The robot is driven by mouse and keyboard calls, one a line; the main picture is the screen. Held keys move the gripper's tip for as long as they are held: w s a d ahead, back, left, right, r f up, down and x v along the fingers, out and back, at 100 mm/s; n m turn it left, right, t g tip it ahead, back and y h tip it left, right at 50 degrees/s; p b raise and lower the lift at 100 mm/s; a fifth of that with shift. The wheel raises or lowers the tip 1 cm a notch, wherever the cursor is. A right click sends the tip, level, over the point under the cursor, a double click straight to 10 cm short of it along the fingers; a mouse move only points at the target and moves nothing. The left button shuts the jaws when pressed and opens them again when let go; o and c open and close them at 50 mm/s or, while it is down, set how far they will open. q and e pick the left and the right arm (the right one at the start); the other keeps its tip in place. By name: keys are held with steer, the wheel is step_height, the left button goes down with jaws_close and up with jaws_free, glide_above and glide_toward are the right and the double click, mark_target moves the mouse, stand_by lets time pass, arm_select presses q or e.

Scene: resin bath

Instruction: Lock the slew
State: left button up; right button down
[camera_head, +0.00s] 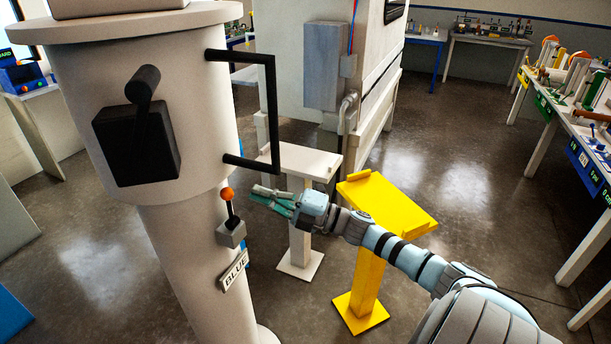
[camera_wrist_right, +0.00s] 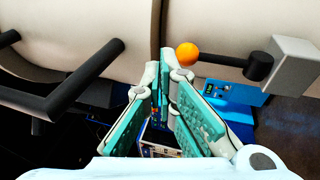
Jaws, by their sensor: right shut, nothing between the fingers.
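A pale column (camera_head: 185,235) stands at the left. A small grey box (camera_head: 231,234) on its side carries a short black lever with an orange ball (camera_head: 227,193), standing nearly upright. A plate reading "BLUE" (camera_head: 235,270) sits below it. My right gripper (camera_head: 256,194) points left at the lever, shut and empty, with a small gap to the ball in the head view. In the right wrist view, the orange ball (camera_wrist_right: 187,54) is just beyond the right fingertip of my right gripper (camera_wrist_right: 165,72); whether they touch I cannot tell. My left gripper is not in view.
A black bar handle (camera_head: 271,105) juts from the upper drum above my right gripper. A black box with a knob (camera_head: 137,142) is on the drum's front. A white stand (camera_head: 302,225) and a yellow stand (camera_head: 385,205) are behind and under my right arm. Benches line the right.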

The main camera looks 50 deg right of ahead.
steer(key=s+d+r+p, duration=0.2)
steer(key=s+d+p, duration=0.1)
steer(key=s, duration=0.5)
steer(key=shift+d+p, duration=0.3)
steer(key=shift+d, duration=0.45)
steer(key=shift+s, duration=0.1)
steer(key=shift+f, duration=0.1)
